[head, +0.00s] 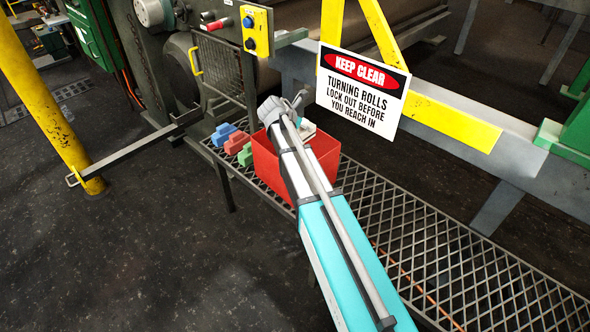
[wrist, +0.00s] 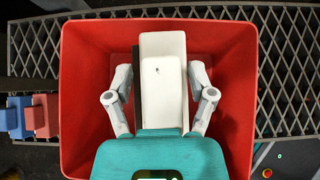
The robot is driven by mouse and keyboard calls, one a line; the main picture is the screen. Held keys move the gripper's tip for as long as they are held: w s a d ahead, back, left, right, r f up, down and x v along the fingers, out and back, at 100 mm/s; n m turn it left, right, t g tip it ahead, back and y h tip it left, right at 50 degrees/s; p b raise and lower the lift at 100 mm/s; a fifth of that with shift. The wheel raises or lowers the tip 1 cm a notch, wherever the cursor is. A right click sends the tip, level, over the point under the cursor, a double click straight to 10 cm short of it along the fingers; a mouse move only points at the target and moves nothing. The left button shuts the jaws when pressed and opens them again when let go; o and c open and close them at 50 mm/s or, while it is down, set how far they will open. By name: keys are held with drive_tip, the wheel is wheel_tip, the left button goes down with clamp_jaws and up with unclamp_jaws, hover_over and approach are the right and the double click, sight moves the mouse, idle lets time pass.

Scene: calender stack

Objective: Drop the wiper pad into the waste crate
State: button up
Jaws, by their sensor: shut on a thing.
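The red waste crate (head: 266,163) stands on the grating walkway below the arm. In the wrist view the crate (wrist: 78,95) fills most of the picture, with its walls around my gripper (wrist: 162,78). My gripper is shut on a white block-like thing, which I take to be the wiper pad (wrist: 163,45); a dark strip shows along its left side. The pad is over the crate's opening; how far it is above the floor of the crate I cannot tell. In the head view a bit of white (head: 307,128) shows beside the wrist, and the arm hides the fingers.
Blue (head: 223,134), red (head: 236,142) and green (head: 246,154) blocks sit on the grating left of the crate. A "keep clear" sign (head: 362,92) hangs close behind the arm on a yellow frame. A yellow post (head: 45,95) stands at left. The right grating is clear.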

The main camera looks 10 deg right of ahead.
drive_tip(key=shift+f+b, duration=0.6)
drive_tip(key=shift+f, duration=0.25)
drive_tip(key=o, duration=1.2)
drive_tip(key=shift+o, duration=0.2)
